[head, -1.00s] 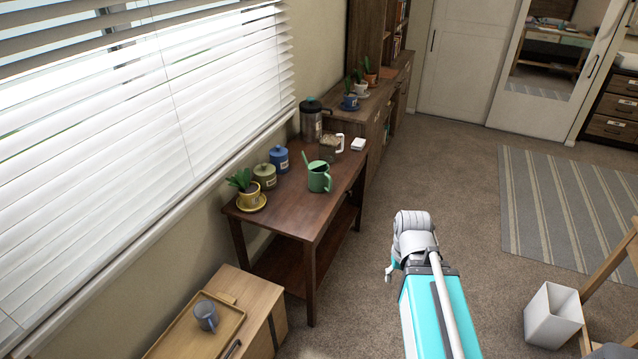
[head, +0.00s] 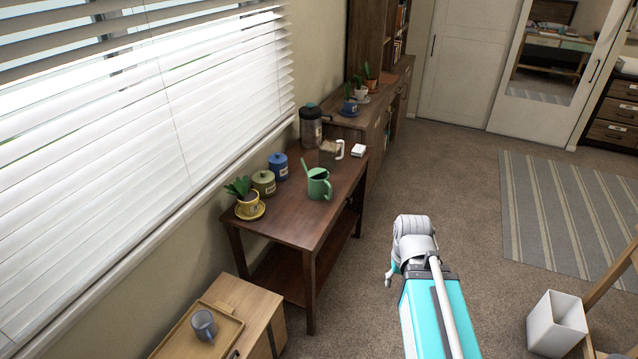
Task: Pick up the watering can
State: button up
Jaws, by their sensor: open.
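The green watering can (head: 319,186) stands upright on the dark wooden side table (head: 290,224), near its right edge. Its spout points up to the left and its handle is on the right. My gripper (head: 389,277) shows only in small part at the end of my white and turquoise arm, to the right of the table and apart from the can. It is open, with nothing seen in it. Much of it is hidden by my arm.
On the table are a potted plant on a yellow saucer (head: 262,211), an olive canister (head: 264,183), a blue canister (head: 278,166), a glass jug (head: 327,153), a tall dark-lidded pot (head: 311,126) and a white box (head: 358,150). A low cabinet holds a tray with a mug (head: 203,325).

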aim_at(319, 186)
jog(key=z, duration=0.15)
jog(key=i, duration=0.85)
jog(key=z, duration=0.4)
